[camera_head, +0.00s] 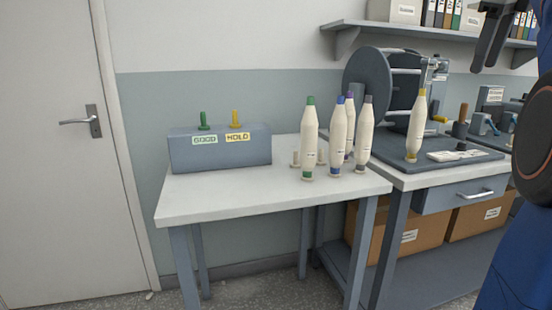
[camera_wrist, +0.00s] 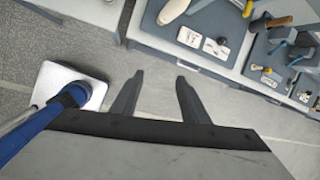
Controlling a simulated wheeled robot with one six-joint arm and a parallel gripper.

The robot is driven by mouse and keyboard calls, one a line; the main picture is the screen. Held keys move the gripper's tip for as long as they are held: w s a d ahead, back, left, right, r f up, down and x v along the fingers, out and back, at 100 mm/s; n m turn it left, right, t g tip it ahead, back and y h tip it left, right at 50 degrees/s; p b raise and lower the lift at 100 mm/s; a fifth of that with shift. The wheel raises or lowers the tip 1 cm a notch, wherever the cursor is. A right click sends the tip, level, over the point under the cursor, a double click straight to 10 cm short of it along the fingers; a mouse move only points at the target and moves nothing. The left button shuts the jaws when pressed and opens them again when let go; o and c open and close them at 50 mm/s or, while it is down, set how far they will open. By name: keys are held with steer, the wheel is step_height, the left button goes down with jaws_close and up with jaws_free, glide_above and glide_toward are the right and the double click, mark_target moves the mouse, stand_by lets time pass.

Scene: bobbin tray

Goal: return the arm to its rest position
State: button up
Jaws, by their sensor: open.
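My gripper (camera_head: 486,62) hangs in the upper right corner of the camera_head view, cut off by the top edge. It is raised well above the tables, in front of the shelf. In the camera_wrist view the gripper (camera_wrist: 160,76) shows two dark fingers spread apart with nothing between them, over grey floor. Part of my blue arm shows at the right of the camera_head view.
A white table (camera_head: 230,200) holds a grey box (camera_head: 220,150) labelled GOOD and HOLD and several bobbins, including a green-tipped bobbin (camera_head: 309,140). A yellow-tipped bobbin (camera_head: 416,125) stands on the workbench at right. A shelf (camera_head: 430,35) with binders runs above.

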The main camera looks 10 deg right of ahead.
steer(key=s+a+f+n, duration=0.2)
steer(key=a+f+n, duration=0.65)
steer(key=f, duration=0.25)
steer(key=s+a+f+n, duration=0.2)
steer(key=a+f+n, duration=0.6)
steer(key=a+f, duration=0.2)
steer(key=s+a+f+n, duration=0.3)
steer(key=s+f+n, duration=0.1)
steer(key=f, duration=0.5)
steer(key=s+a+f+n+y, duration=0.1)
steer(key=s+a+f+n, duration=0.2)
steer(key=f, duration=0.7)
steer(key=s+a+f+n+t, duration=0.1)
steer(key=s+a+f+n, duration=0.2)
steer(key=s+f+n, duration=0.3)
step_height(320, 180, down, 3)
steer(key=shift+s+a+f+n+y, duration=0.2)
steer(key=shift+s+a+n+y, duration=0.1)
steer(key=shift+n, duration=0.95)
